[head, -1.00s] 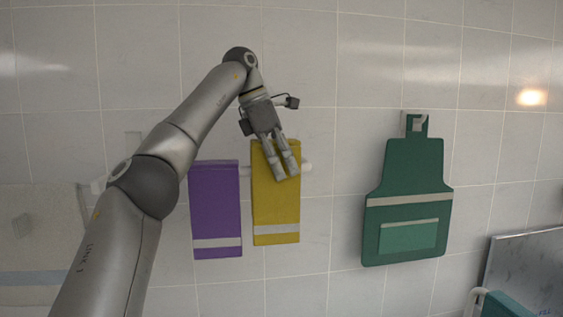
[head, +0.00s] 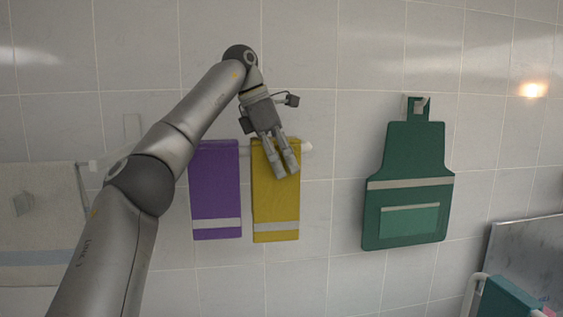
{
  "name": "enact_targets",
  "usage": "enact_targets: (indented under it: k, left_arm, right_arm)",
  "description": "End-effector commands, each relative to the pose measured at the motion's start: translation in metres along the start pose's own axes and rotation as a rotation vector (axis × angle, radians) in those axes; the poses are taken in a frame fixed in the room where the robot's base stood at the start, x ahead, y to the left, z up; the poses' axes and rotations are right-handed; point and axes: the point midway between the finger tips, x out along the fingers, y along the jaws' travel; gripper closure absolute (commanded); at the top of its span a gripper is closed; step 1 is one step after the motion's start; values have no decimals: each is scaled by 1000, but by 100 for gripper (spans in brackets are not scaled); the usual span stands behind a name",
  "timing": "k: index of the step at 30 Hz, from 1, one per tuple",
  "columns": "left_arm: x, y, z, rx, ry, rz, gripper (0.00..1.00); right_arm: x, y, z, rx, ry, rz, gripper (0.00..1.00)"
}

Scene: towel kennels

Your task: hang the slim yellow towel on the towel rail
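The slim yellow towel (head: 276,205), with a pale band near its lower end, hangs upright in front of the tiled wall. Its top edge is about level with the towel rail (head: 245,152), just right of the purple towel. My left gripper (head: 285,172) comes down from above, its fingers close together over the towel's upper part, and the towel keeps its place under them. I cannot tell whether the towel is draped over the rail or in front of it. The rail's pale end (head: 307,147) shows right of the towel. My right gripper is not in view.
A purple towel (head: 214,185) hangs on the rail close to the left. A green apron (head: 410,160) hangs on a hook (head: 417,106) further right. A pale towel (head: 40,225) hangs at the far left, behind my arm. Wall between rail and apron is bare.

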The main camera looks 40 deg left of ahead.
Motion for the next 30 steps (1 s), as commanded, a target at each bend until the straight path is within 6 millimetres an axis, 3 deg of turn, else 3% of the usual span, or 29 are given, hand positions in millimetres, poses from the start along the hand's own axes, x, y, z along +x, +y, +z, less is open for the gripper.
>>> enact_targets:
  k: [6, 17, 30]
  left_arm:
    - [0, 0, 0, 0, 0, 0, 13]
    - [-1, 0, 0, 0, 0, 0, 13]
    - [-33, 0, 1, 0, 5, -5, 13]
  right_arm:
    - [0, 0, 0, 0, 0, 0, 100]
    - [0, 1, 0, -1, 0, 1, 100]
    - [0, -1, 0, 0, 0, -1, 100]
